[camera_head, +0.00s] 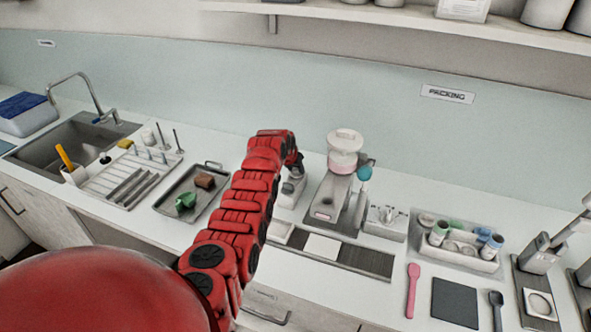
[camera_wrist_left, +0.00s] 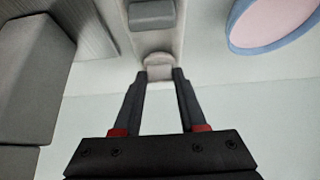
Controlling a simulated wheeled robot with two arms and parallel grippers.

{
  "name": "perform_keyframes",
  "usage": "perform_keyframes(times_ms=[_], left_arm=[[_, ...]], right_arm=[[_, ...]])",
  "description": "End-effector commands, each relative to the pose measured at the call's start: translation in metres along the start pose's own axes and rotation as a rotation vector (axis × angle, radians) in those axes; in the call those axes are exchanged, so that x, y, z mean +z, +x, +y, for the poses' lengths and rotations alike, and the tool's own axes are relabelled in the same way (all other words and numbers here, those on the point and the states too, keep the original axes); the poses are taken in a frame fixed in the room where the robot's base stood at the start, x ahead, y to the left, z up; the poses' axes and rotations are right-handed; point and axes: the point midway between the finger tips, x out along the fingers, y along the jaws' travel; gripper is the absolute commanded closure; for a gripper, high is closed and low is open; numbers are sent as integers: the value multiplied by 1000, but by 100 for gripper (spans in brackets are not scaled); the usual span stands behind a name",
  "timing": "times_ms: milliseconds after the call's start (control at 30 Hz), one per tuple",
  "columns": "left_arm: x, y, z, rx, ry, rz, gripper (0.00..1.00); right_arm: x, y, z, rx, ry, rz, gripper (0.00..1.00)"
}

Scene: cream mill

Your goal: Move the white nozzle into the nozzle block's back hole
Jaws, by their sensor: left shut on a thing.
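My left arm reaches over the counter in the head view, and its gripper (camera_head: 296,172) is mostly hidden behind the wrist, beside the cream mill. In the left wrist view, the gripper (camera_wrist_left: 159,76) is shut on a small pale piece (camera_wrist_left: 158,68) between its fingertips. The piece borders a light grey body with a darker grey block; I cannot tell whether it is the white nozzle. A small pale block with several upright metal pieces (camera_head: 387,217) stands right of the mill; it may be the nozzle block, but its holes are too small to make out. My right gripper is out of view.
The mill (camera_head: 343,160) has a white and pink top. A metal tray (camera_head: 190,205) lies left of my arm. A rack with coloured jars (camera_head: 465,258), a pink spatula (camera_head: 412,290) and a dark mat (camera_head: 455,302) are at right. A blue-rimmed pink vessel (camera_wrist_left: 275,22) shows in the wrist view.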

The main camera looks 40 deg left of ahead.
Motion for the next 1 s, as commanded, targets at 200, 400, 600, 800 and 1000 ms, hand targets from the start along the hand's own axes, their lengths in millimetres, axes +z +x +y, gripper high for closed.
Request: perform_keyframes(times_ms=[200,400,600,800,1000], left_arm=[[0,0,0,0,0,1,100],[0,0,0,0,0,1,41],[0,0,0,0,0,1,24],[-1,0,0,0,0,1,24],[-7,-9,0,-1,0,3,24]], right_arm=[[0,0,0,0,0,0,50],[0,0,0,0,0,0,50],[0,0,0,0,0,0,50],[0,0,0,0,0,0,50],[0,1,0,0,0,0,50]])
